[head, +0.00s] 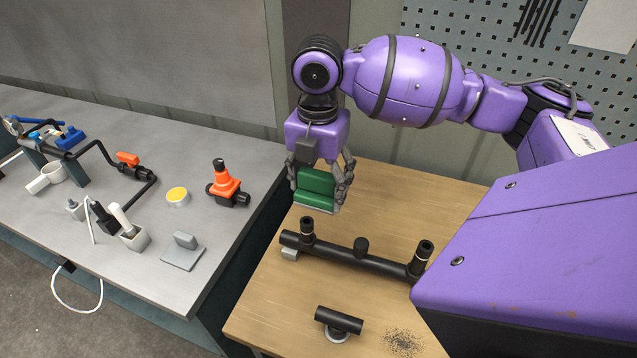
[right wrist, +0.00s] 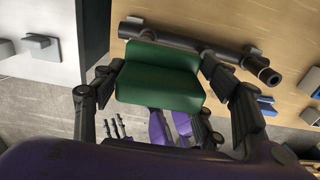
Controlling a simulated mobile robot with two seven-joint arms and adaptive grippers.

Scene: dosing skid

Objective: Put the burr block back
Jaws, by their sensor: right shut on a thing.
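The burr block (head: 316,188) is a green block with a pale strip along its lower edge. My right gripper (head: 320,185) is shut on it and holds it above the wooden table, behind the black pipe. In the right wrist view the green block (right wrist: 160,75) sits between the two dark fingers of the right gripper (right wrist: 165,85). My left gripper does not show in the head view.
The black pipe (head: 345,257) with upright stubs lies across the wooden table (head: 275,325). A short black tee (head: 338,321) and dark specks (head: 402,342) are nearer.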

